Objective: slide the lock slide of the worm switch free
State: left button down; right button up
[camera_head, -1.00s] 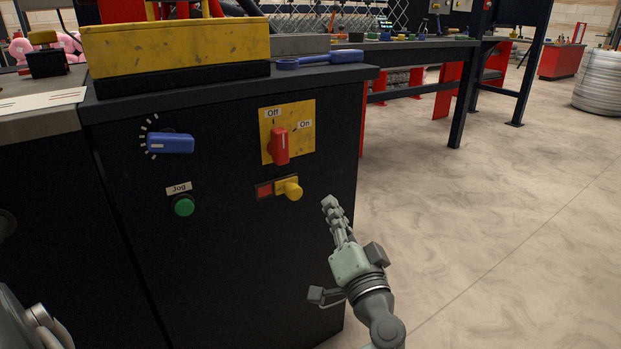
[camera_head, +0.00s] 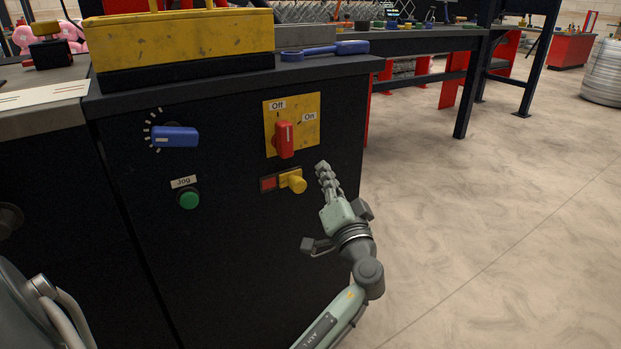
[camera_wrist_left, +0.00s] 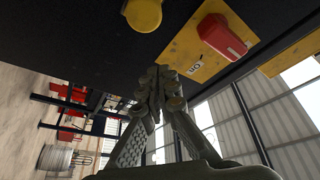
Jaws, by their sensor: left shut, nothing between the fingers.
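The worm switch is a red handle (camera_head: 284,139) on a yellow plate (camera_head: 311,135) on the black cabinet front. The handle stands about upright below the "Off" label. Below it is the lock slide, a yellow knob (camera_head: 293,181) at the right end of a short slot with a red patch (camera_head: 268,184) to its left. My left gripper (camera_head: 323,168) is shut and empty, just right of the knob and apart from it in the picture. In the left wrist view the yellow knob (camera_wrist_left: 143,12) and red handle (camera_wrist_left: 222,35) show beyond the shut fingers (camera_wrist_left: 162,85). My right gripper is not in view.
A blue knob (camera_head: 175,136) and green Jog button (camera_head: 189,200) sit left on the cabinet front. A blue wrench (camera_head: 325,50) and yellow block (camera_head: 180,45) lie on top. Open floor (camera_head: 480,240) stretches right of the cabinet.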

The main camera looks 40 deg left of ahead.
aim_at(293, 189)
pick_arm(q)
jog(key=shift+s+a+f, duration=0.3)
jog(key=shift+a+f, duration=0.3)
jog(key=shift+a, duration=0.15)
jog(key=shift+s+a+f, duration=0.25)
jog(key=shift+a+f, duration=0.3)
jog(key=shift+a, duration=0.15)
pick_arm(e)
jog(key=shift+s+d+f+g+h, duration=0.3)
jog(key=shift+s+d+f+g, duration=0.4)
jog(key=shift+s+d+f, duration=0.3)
pick_arm(q)
jog(key=shift+s, duration=0.1)
jog(key=s, duration=0.1)
jog(key=s+a, duration=0.1)
jog(key=s, duration=0.1)
jog(key=shift+s+a+f, duration=0.15)
jog(key=shift+s+a, duration=0.1)
jog(key=shift+a, duration=0.05)
jog(key=shift+s+a, duration=0.1)
jog(key=shift+s, duration=0.2)
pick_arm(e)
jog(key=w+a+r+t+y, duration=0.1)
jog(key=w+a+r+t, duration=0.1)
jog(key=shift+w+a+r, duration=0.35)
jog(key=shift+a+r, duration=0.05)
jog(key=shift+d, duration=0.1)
